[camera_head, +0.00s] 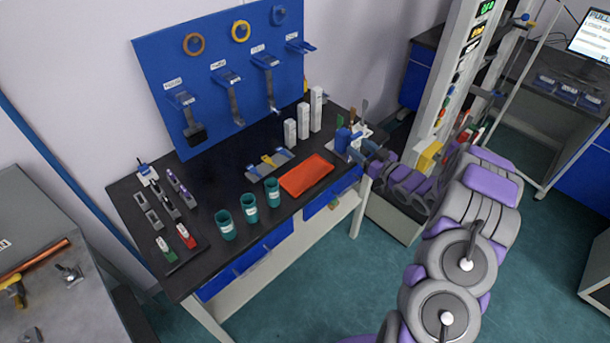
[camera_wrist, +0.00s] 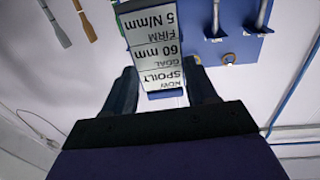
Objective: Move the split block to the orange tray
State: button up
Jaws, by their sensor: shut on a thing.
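My gripper (camera_head: 354,145) is at the right end of the black table, to the right of the orange tray (camera_head: 307,176) and above table height. It is shut on the split block (camera_head: 342,139), which looks blue in the head view. The split in the block cannot be made out. The orange tray lies flat near the front edge of the table and looks empty.
Several teal cups (camera_head: 249,208) stand left of the tray. A grey holder (camera_head: 269,163) with small pieces lies just behind it, and white upright blocks (camera_head: 303,122) stand behind that. A blue board (camera_head: 225,75) with hooks rises at the back. A tall machine (camera_head: 455,85) stands right.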

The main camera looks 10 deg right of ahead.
jog(key=s+d+f+n+g+y, duration=0.1)
jog(key=s+d+f+y, duration=0.1)
jog(key=s+f, duration=0.2)
jog(key=w+a+b, duration=0.1)
jog(key=w+a, duration=0.1)
jog(key=a, duration=0.5)
jog(key=w+a+f+b, duration=0.1)
jog(key=w+a+b, duration=0.1)
jog(key=a, duration=0.6)
jog(key=shift+w+f, duration=0.25)
jog(key=shift+w, duration=0.4)
jog(key=f, duration=0.1)
jog(key=f+b, duration=0.1)
jog(key=f, duration=0.1)
jog(key=shift+a+f, duration=0.25)
jog(key=shift+f, duration=0.05)
jog(key=shift+s, duration=0.1)
jog(key=shift+c, duration=1.1)
jog(key=o, duration=1.3)
jog(key=shift+d, duration=0.15)
jog(key=shift+o, duration=0.2)
